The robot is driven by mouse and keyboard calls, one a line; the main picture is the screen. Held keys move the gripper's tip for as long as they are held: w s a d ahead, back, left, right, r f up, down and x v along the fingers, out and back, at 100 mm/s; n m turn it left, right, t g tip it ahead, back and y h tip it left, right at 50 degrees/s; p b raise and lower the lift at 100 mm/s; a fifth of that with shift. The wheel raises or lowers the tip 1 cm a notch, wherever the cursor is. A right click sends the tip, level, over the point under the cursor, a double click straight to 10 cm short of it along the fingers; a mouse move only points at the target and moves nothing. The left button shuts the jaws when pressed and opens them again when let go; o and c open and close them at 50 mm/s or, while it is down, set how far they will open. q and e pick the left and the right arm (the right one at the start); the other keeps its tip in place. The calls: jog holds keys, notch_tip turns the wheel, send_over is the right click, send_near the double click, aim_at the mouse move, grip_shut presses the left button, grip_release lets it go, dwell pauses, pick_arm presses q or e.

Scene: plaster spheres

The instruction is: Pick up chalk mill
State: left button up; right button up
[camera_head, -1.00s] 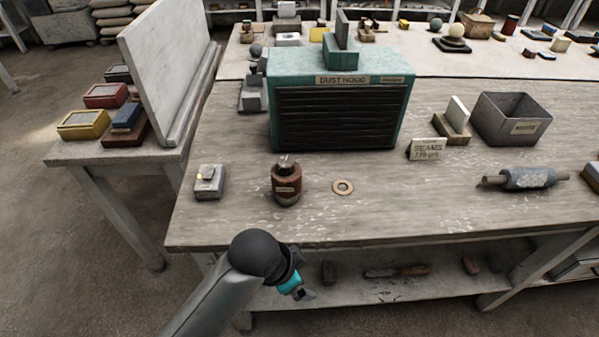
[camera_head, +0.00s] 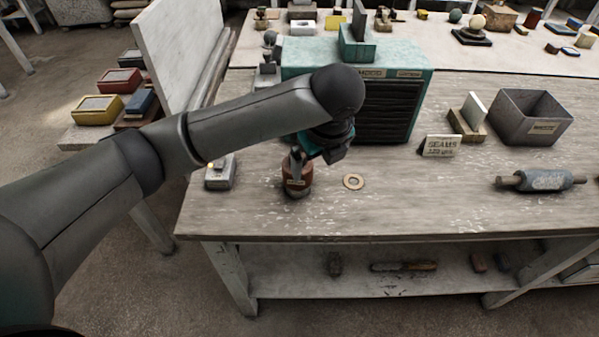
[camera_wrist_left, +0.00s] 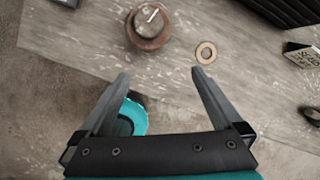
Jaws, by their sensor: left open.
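The chalk mill looks to be the small red-brown labelled pot (camera_head: 297,182) with a metal top, upright near the front edge of the workbench. In the head view my left gripper (camera_head: 299,162) overlaps its upper part and hides much of its top. In the left wrist view the mill (camera_wrist_left: 149,30) shows from above, with a pale bar on its grey cap. It lies beyond the tips of my open left gripper (camera_wrist_left: 161,73), slightly left of centre, with nothing between the fingers at tip level. My right gripper is not in view.
A flat tan ring (camera_head: 353,182) lies right of the mill, and a small grey box (camera_head: 220,173) stands to its left. The teal dust hood (camera_head: 408,75) stands behind. A roller (camera_head: 548,180) and an open metal bin (camera_head: 525,120) are at the right.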

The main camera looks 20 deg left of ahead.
pick_arm(q)
jog(key=shift+m+y, duration=0.6)
jog(key=shift+m, duration=0.1)
jog(key=w+a+f, duration=0.1)
jog(key=f, duration=0.1)
jog(key=w+a+f+b, duration=0.1)
jog(key=w+a+f, duration=0.1)
jog(key=w+a+f+b, duration=0.1)
jog(key=f, duration=0.1)
jog(key=shift+w+a+f, duration=0.3)
jog(key=shift+a, duration=0.05)
jog(key=b+x, duration=0.2)
jog(key=x, duration=0.3)
jog(key=shift+w+a, duration=0.1)
jog(key=shift+a, duration=0.1)
jog(key=c, duration=1.4)
notch_tip(320, 180, up, 20)
jog(key=p, duration=0.4)
